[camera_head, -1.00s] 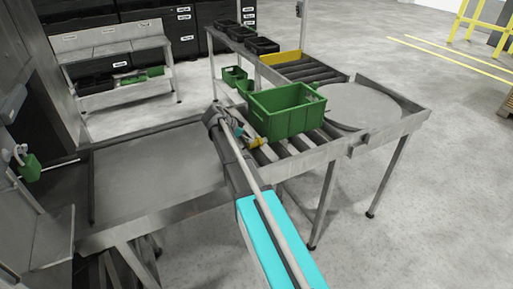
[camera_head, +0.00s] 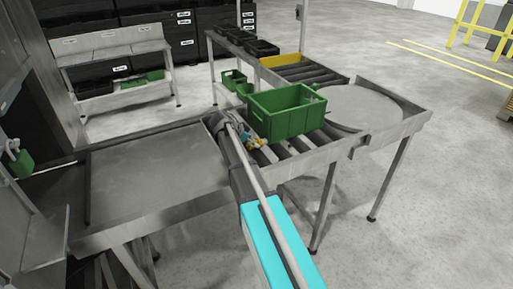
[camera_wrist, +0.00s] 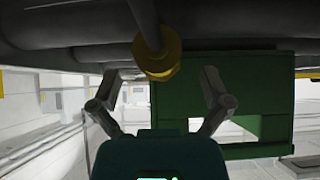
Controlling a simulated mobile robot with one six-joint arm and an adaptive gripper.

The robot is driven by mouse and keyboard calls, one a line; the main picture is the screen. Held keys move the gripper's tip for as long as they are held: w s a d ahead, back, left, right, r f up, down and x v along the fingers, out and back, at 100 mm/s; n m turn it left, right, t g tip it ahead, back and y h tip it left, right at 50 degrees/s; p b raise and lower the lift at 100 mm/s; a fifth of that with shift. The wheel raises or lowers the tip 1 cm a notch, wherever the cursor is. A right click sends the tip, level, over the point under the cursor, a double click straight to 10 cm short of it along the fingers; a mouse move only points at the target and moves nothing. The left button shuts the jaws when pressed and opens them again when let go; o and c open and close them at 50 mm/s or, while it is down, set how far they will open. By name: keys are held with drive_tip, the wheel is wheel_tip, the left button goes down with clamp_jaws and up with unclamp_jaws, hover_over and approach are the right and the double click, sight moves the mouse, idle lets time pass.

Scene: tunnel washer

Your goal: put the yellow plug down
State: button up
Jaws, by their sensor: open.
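The yellow plug (camera_wrist: 158,58) is a round yellow piece with a grey stem, close beside the dark rollers in the wrist view. A small yellow patch in the head view (camera_head: 258,142) lies at the near left corner of the green crate. My gripper (camera_wrist: 163,78) is open, with one finger on each side of the plug and visible gaps to it. In the head view my gripper (camera_head: 248,138) is small and partly hidden by my arm. I cannot tell whether the plug touches the rollers.
A green crate (camera_head: 280,117) stands on the roller conveyor (camera_head: 305,150), right beside my gripper. A round turntable plate (camera_head: 358,107) is to its right. A wide bare metal table (camera_head: 155,175) lies to the left. Black bins (camera_head: 262,48) stand further back.

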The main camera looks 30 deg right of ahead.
sight(256, 141)
drive_tip(key=shift+b+x, duration=0.6)
drive_tip(key=shift+x, duration=0.65)
clamp_jaws()
drive_tip(key=shift+s+a+r, duration=0.1)
drive_tip(key=shift+r, duration=0.1)
drive_tip(key=shift+s+a+r+p, duration=0.15)
drive_tip(key=shift+r+p, duration=0.2)
drive_tip(key=shift+p, duration=0.2)
wheel_tip(256, 141, up, 6)
drive_tip(key=p, duration=0.6)
drive_tip(key=shift+r, duration=0.15)
drive_tip(key=s+a, duration=0.3)
drive_tip(key=a, duration=0.2)
drive_tip(key=s+a, duration=0.3)
drive_tip(key=a, duration=0.3)
drive_tip(key=s+a, duration=0.3)
drive_tip(key=a, duration=0.3)
drive_tip(key=shift+s+f, duration=0.2)
drive_tip(key=shift+s, duration=0.15)
